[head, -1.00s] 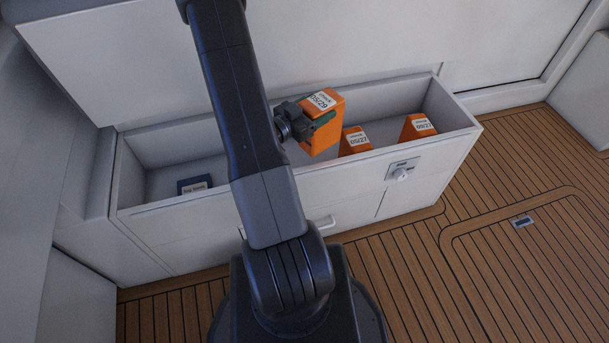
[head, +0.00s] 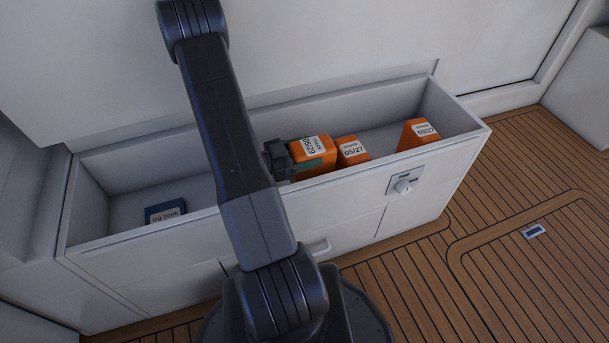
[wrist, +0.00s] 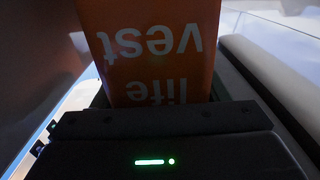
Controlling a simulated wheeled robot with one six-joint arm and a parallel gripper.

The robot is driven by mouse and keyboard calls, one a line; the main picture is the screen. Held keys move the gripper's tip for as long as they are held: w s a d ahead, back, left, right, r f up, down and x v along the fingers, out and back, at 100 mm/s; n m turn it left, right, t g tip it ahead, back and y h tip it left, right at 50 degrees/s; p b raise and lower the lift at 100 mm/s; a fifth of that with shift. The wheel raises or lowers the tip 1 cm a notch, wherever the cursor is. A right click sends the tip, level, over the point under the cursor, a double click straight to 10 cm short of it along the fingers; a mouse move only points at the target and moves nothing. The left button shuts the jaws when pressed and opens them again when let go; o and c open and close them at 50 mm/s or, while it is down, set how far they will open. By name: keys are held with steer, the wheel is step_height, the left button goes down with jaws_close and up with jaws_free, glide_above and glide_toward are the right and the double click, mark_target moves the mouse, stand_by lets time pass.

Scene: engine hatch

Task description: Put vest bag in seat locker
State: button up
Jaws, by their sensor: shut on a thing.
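My gripper (head: 292,158) is shut on an orange vest bag (head: 312,153) with a white tag reading 05/29. In the head view the bag is down inside the open seat locker (head: 378,172), left of two other orange bags. Whether it touches the locker floor is hidden by the front wall. In the wrist view the held bag (wrist: 150,45) fills the upper middle, and its "life vest" lettering shows upside down.
Two orange bags tagged 05/27 stand in the locker, one (head: 352,150) close beside the held bag and one (head: 418,133) near the right end. A blue log book (head: 165,212) lies at the left end.

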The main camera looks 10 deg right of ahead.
steer(key=shift+f+b, duration=0.85)
steer(key=shift+f, duration=1.65)
steer(key=shift+f, duration=0.2)
steer(key=o, duration=1.8)
steer(key=shift+o, duration=0.2)
steer(key=shift+r, duration=0.2)
steer(key=s+a, duration=0.2)
steer(key=a, duration=0.9)
steer(key=shift+s+a, duration=0.15)
steer(key=shift+a, duration=0.25)
